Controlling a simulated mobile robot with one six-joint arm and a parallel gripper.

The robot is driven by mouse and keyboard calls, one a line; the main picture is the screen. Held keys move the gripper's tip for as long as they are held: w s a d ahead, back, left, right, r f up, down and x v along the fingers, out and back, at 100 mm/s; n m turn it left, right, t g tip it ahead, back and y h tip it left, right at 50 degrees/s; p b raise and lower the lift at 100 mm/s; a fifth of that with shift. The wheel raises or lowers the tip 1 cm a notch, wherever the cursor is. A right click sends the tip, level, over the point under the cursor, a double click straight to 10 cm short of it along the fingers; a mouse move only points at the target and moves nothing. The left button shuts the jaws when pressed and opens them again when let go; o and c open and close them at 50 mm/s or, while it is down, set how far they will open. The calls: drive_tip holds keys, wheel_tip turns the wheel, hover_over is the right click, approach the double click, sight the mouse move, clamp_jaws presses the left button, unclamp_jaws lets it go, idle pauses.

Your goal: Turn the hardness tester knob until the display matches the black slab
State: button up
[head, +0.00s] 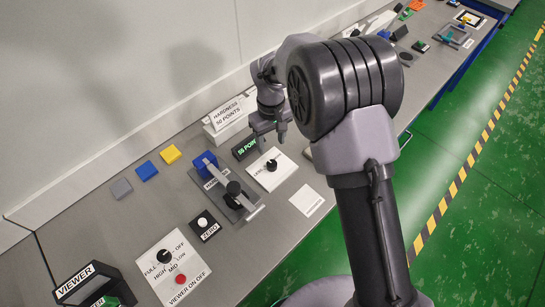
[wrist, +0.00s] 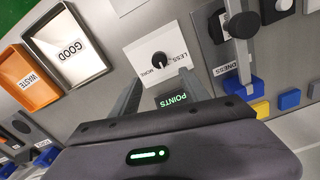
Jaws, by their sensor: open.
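The tester knob (head: 271,165) is a small black dial on a white plate marked LESS, with MORE legible in the wrist view. The knob also shows in the wrist view (wrist: 159,58), just beyond my fingertips. The display (head: 245,147) has green text reading a number, perhaps 58, and POINTS, partly hidden by my gripper; in the wrist view (wrist: 172,99) only POINTS shows. My gripper (head: 272,142) is open and empty above the display and knob plate, apart from the knob. A sign (head: 228,112) reads HARDNESS 50 POINTS. I cannot pick out a black slab for sure.
The hardness tester (head: 207,164) with its dark lever stands left of the knob plate. Grey (head: 121,188), blue (head: 146,170) and yellow (head: 170,154) slabs lie near the wall. A ZERO button (head: 203,223) and viewer panel (head: 175,262) are nearer. GOOD (wrist: 92,62) and WASTE (wrist: 50,98) trays lie opposite.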

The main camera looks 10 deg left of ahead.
sight(272, 163)
wheel_tip(272, 163, down, 11)
drive_tip(key=shift+b, duration=0.9)
drive_tip(key=shift+c, duration=0.4)
clamp_jaws()
